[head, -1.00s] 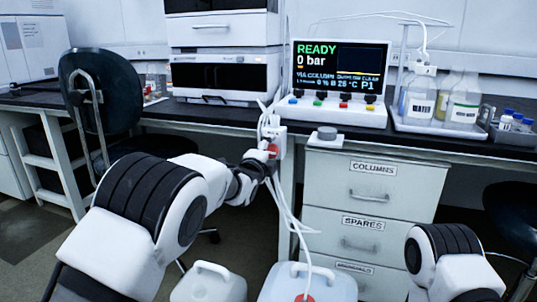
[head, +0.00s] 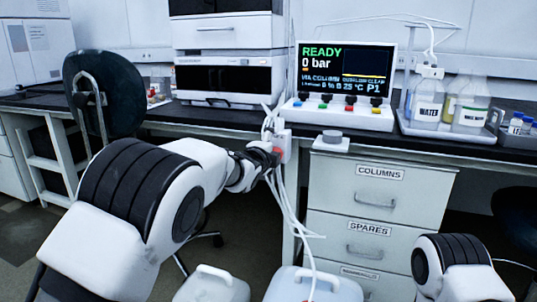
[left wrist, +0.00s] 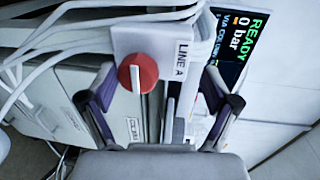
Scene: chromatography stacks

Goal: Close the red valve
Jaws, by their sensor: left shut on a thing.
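The red valve (head: 277,150) is a round red knob on a white block at the bench's front edge, beside white tubing. In the left wrist view the knob (left wrist: 137,72) bears a pale mark running roughly up and down the picture, and its block is labelled "LINE A". My left gripper (head: 266,158) is at the valve and partly hides it. The exact contact is hard to see. My right gripper is not in view.
White tubes (head: 284,205) hang below the valve to containers on the floor. A display (head: 344,80) reads "READY" and "0 bar". A drawer cabinet (head: 378,183) stands right of the valve, a dark chair (head: 103,95) left. Bottles stand in a tray (head: 408,124) at the bench's right.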

